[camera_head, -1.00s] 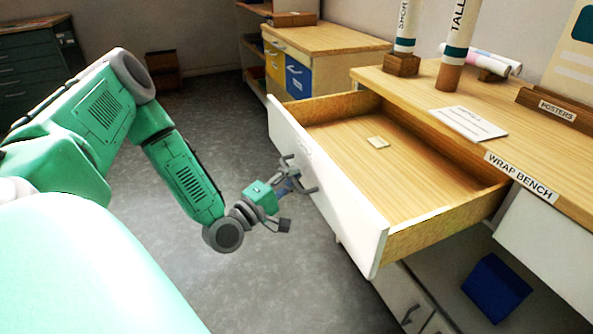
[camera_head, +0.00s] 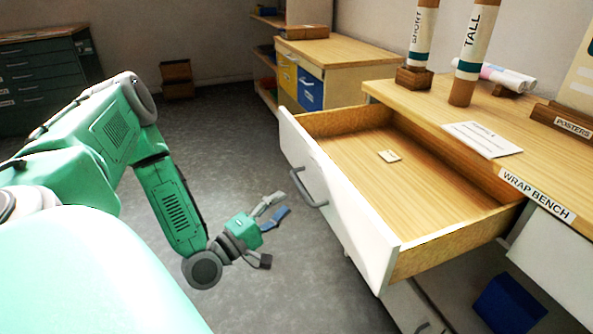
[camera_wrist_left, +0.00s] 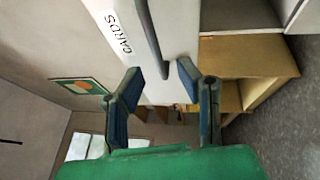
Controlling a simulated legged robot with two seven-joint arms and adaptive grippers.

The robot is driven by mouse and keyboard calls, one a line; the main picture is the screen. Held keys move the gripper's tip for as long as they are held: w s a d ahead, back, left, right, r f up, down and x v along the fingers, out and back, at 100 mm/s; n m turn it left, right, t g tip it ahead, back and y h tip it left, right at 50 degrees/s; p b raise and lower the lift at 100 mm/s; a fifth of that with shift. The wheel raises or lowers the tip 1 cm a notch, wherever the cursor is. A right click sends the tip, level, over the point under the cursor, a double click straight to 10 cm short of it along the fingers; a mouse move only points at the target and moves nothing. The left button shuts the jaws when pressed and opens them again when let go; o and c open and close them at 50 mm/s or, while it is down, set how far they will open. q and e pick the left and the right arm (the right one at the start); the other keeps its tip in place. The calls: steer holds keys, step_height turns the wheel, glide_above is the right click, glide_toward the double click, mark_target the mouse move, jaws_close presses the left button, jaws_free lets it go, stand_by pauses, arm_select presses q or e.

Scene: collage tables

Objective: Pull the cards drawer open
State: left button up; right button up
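The cards drawer (camera_head: 345,215) is pulled well out of the wrap bench, with its white front facing left and its wooden inside showing. A small pale card (camera_head: 389,156) lies on its floor. Its dark bar handle (camera_head: 308,188) is on the front. The left wrist view shows the CARDS label (camera_wrist_left: 117,32) beside the handle (camera_wrist_left: 149,40). My left gripper (camera_head: 274,232) is open and empty, left of the handle and apart from it. Its spread fingers (camera_wrist_left: 160,75) also show in the left wrist view. My right gripper is out of view.
The wrap bench top (camera_head: 400,95) holds two upright tubes, a paper sheet (camera_head: 482,138) and a posters holder (camera_head: 562,120). A blue bin (camera_head: 510,303) sits below. A cabinet with coloured drawers (camera_head: 310,92) stands behind. Grey floor left of the drawer is clear.

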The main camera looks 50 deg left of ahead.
arm_select(q)
steer(key=s, duration=0.3)
steer(key=s+f, duration=0.1)
steer(key=shift+s+a, duration=0.25)
steer(key=shift+s, duration=0.1)
steer(key=shift+d, duration=0.1)
steer(key=shift+f, duration=0.1)
